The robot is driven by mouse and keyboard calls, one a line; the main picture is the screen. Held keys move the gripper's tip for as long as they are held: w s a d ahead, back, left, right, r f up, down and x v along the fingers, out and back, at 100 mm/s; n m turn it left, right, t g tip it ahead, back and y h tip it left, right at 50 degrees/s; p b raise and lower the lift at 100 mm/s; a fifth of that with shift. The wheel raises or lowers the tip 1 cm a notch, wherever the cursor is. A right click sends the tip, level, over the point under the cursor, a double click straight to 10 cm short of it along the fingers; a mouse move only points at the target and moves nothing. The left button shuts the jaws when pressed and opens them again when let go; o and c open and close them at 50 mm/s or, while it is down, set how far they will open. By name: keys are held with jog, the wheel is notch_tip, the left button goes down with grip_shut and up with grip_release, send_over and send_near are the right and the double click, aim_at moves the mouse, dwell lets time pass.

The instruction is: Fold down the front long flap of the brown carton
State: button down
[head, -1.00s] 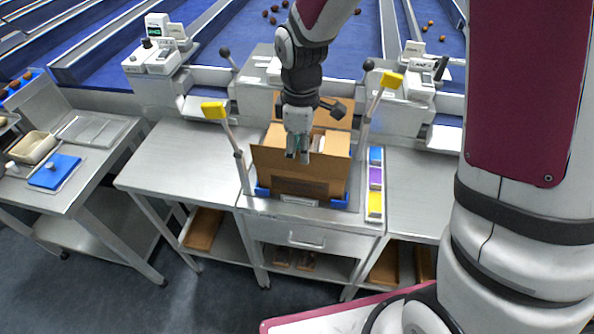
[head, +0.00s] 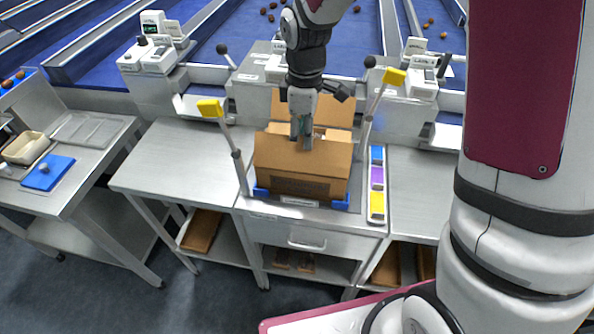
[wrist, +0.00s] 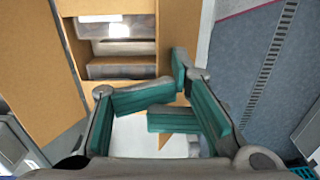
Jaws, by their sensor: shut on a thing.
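The brown carton (head: 290,186) stands on the middle bench between two yellow-topped posts. Its front long flap (head: 275,152) leans inward over the opening, partly down, not flat. The back flap (head: 330,112) stands up behind. My gripper (head: 302,143) points down at the upper edge of the front flap, its fingers close together on it. In the wrist view, the teal-padded fingers (wrist: 178,108) are drawn together, with brown cardboard (wrist: 172,25) around them. The exact contact at the fingertips is hidden by the fingers. Grey items show inside the carton in the wrist view.
Blue corner holders (head: 340,204) hold the carton's base. A strip of blue, purple and yellow blocks (head: 377,180) lies to its right. The yellow-topped posts (head: 210,109) stand close on both sides. The steel bench on the left (head: 175,160) is clear.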

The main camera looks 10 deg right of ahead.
dwell(0.3)
jog(key=shift+f+b, duration=0.85)
jog(key=shift+f, duration=1.65)
jog(key=shift+r, duration=0.1)
jog(key=shift+r+p, duration=2.35)
jog(key=shift+r, duration=3.15)
